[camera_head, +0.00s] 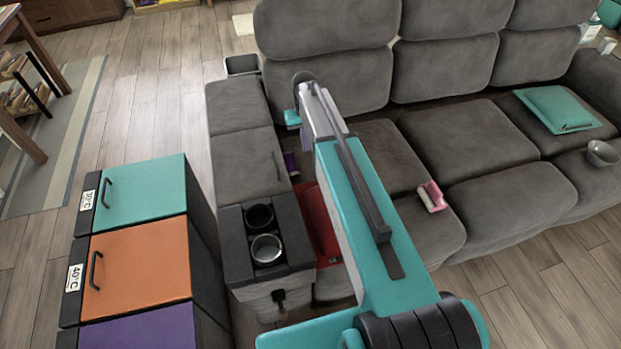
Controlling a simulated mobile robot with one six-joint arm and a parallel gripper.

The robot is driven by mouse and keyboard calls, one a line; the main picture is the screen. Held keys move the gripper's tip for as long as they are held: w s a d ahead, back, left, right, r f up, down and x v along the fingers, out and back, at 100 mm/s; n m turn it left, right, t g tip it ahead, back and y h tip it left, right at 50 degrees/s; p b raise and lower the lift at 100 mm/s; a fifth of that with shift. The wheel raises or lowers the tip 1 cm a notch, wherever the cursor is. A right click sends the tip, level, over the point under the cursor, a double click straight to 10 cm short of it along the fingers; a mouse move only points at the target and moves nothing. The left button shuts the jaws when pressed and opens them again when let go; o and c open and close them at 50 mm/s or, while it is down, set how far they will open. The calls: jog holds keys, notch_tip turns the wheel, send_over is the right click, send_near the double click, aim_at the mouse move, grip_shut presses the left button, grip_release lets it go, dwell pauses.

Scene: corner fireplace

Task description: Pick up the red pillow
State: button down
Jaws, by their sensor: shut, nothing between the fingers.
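A red item (312,215), which looks like the red pillow, lies on the left seat of the grey sofa (480,135), against the console with the cup holders (283,285). My teal arm reaches up across the picture and hides the right part of the red item. The far end of my arm is over the sofa's left seat, near the backrest and beyond the red item. The fingers of my gripper do not show.
A teal pillow (558,108) and a grey bowl (603,153) are on the sofa's right side. Teal, orange and purple-topped boxes (138,262) stand at left. Wooden floor (150,110) is clear behind them.

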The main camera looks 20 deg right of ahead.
jog(key=f+b, duration=0.4)
jog(key=f, duration=0.1)
jog(key=shift+w, duration=0.2)
dwell(0.3)
notch_tip(320, 180, down, 10)
jog(key=shift+r, duration=0.15)
jog(key=shift+s+d+p, duration=0.1)
jog(key=shift+s+p, duration=0.35)
jog(key=shift+s, duration=1.55)
